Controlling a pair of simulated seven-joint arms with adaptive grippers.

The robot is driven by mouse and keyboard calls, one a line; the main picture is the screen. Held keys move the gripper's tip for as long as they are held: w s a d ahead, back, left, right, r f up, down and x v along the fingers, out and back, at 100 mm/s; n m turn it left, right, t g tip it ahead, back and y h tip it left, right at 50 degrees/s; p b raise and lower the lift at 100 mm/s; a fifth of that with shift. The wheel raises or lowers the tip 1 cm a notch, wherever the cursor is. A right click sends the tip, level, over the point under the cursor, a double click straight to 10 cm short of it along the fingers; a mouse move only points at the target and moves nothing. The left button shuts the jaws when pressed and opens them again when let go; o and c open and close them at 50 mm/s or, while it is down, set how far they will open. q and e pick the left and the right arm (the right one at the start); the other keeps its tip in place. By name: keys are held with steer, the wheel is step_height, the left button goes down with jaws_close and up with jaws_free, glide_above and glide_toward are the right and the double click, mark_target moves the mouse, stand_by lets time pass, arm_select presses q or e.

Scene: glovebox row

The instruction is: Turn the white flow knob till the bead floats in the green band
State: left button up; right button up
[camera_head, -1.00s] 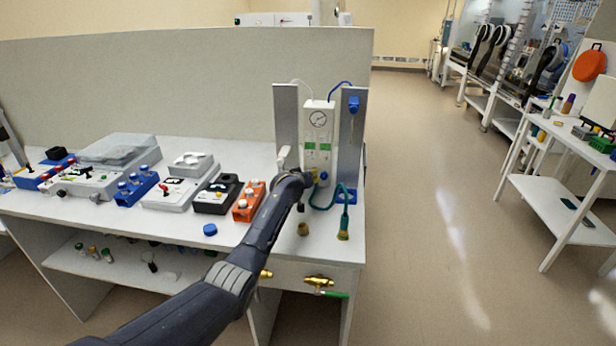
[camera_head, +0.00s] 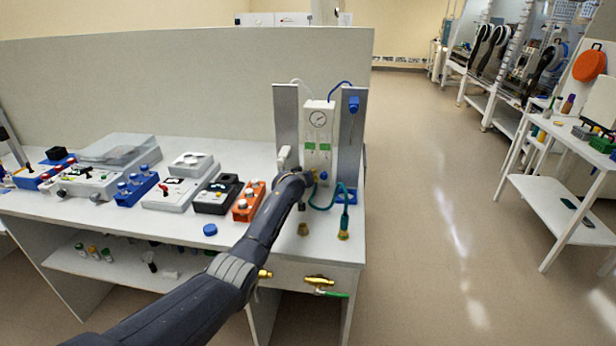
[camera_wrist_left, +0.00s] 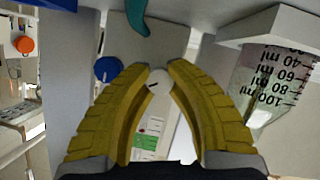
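The white flow panel (camera_head: 318,130) stands at the right end of the bench, with a round gauge near its top and a green band (camera_head: 318,147) in its middle. In the left wrist view the panel is upside down and the green band (camera_wrist_left: 147,141) shows between my fingers. The white flow knob (camera_wrist_left: 158,80), with a dark mark, sits between the yellow fingertips of my left gripper (camera_wrist_left: 158,74), which touch it on both sides. In the head view my left arm's end hides the knob. The bead is too small to make out. My right gripper is not in view.
A blue knob (camera_wrist_left: 107,69) is close beside my left finger. A teal hose (camera_head: 326,200) hangs at the panel's lower right. A marked clear vessel (camera_wrist_left: 268,85) is near my other finger. An orange box (camera_head: 248,202) and other devices stand left along the bench.

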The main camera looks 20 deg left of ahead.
arm_select(q)
jaws_close()
steer(key=shift+d+m+y, duration=0.1)
steer(key=shift+m+y, duration=0.4)
steer(key=shift+m, duration=0.2)
steer(key=shift+m+g+y, duration=0.3)
steer(key=shift+m+y, duration=0.7)
steer(key=shift+m, duration=0.5)
steer(key=o, duration=0.6)
jaws_free()
